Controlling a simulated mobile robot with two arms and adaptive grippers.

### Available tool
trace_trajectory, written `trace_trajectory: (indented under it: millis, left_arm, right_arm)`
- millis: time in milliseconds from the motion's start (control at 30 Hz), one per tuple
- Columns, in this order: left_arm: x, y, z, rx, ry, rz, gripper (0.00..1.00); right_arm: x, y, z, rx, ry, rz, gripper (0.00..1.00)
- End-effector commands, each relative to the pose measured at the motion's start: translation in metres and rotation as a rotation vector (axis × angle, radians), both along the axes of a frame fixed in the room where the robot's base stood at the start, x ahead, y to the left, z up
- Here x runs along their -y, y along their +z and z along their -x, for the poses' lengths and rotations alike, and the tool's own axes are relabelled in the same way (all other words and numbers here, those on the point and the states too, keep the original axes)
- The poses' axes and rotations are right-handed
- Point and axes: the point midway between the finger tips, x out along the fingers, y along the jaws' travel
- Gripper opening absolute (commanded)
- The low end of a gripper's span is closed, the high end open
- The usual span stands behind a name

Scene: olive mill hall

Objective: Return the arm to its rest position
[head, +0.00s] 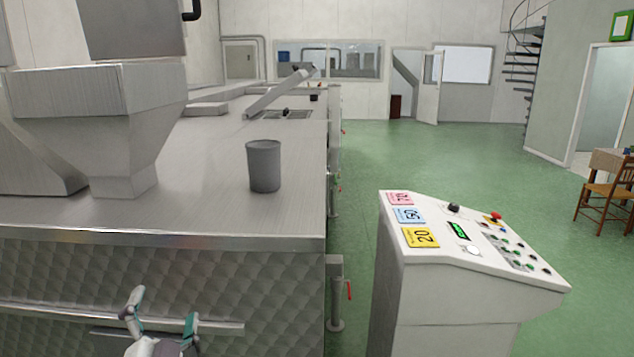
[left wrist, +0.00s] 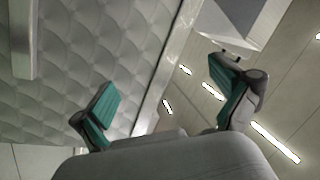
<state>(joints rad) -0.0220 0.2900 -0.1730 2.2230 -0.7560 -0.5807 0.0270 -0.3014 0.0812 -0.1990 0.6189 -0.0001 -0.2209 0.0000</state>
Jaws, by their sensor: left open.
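My left gripper (head: 162,312) is at the bottom left of the head view, in front of the quilted metal side of the steel machine (head: 250,285). Its two fingers with teal pads are spread apart with nothing between them. In the left wrist view the open fingers of the left gripper (left wrist: 165,100) show against the quilted panel (left wrist: 90,60) and the ceiling lights. My right gripper is in neither view.
A grey cup (head: 263,165) stands upright on the steel top. A white control console (head: 470,245) with coloured number cards and buttons stands right of the machine. Green floor (head: 420,160) is open behind it. A wooden chair (head: 605,195) is at far right.

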Motion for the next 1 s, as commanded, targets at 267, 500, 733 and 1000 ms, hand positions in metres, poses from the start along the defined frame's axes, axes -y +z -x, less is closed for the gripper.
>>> trace_trajectory:
  millis: [267, 500, 733, 1000]
  left_arm:
    - [-0.006, -0.181, 0.102, -0.667, 0.158, 0.477, 1.0]
    - [0.019, -0.248, 0.188, -1.038, 0.211, 0.655, 1.0]
    - [0.043, -0.275, 0.256, -1.3, 0.23, 0.751, 1.0]
    - [0.052, -0.339, 0.262, -1.395, 0.242, 0.769, 1.0]
  right_arm:
    - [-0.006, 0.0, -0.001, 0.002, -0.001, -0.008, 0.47]
    - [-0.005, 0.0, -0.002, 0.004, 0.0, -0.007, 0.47]
    - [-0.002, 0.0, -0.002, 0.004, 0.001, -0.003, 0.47]
    - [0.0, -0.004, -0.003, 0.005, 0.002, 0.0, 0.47]
